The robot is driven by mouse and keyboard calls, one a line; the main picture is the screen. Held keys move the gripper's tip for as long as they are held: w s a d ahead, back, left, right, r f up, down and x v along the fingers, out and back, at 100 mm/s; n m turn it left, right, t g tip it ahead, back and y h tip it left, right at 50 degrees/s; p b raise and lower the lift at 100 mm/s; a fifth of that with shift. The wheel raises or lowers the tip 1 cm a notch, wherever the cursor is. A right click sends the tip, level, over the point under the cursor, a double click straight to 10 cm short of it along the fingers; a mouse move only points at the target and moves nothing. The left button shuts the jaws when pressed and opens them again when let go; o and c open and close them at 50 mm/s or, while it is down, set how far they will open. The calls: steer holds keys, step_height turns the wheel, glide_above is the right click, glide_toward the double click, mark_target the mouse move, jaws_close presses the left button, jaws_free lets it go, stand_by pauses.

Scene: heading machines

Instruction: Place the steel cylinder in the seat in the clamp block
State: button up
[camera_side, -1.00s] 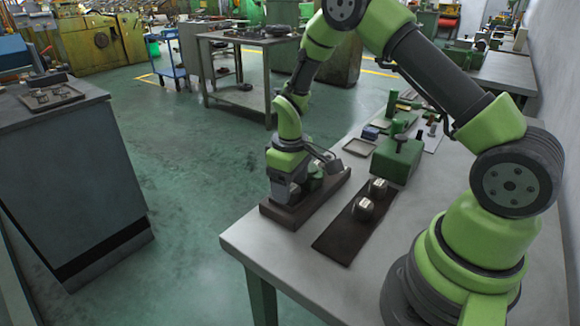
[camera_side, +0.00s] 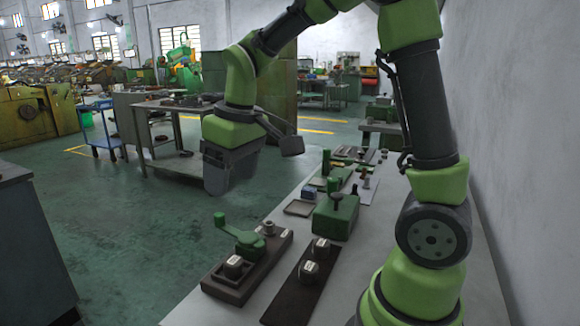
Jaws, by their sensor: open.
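The clamp block (camera_side: 218,284) is a dark base on the near part of the table, with a green clamp lever (camera_side: 237,236) on it. A steel cylinder (camera_side: 233,264) with a pale label on top stands in a square recess at the block's near left end. Whether it touches the bottom of the recess cannot be told. Two similar steel pieces, one (camera_side: 320,247) behind the other (camera_side: 308,272), stand on a dark strip (camera_side: 284,304) to the right. My gripper (camera_side: 220,188) is open, high above the clamp block and clear of it; its fingertips are blurred.
A small grey ring-like part (camera_side: 268,229) sits at the block's far end. A green box with a knob (camera_side: 335,217) and a shallow tray (camera_side: 300,208) stand behind. Bare table top lies right of the dark strip. Open floor lies to the left.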

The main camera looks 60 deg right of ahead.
steer(key=s+a+r+m+t, duration=0.2)
steer(key=s+r, duration=0.1)
steer(key=s, duration=0.4)
steer(key=s+a+r+m+t+y, duration=0.1)
steer(key=s+a+r+m+t, duration=0.1)
steer(key=s, duration=0.5)
steer(key=shift+s+a+r+t+y, duration=0.25)
steer(key=shift+a+r+t+y, duration=0.05)
steer(key=shift+a+r+t, duration=0.25)
steer(key=shift+d, duration=0.1)
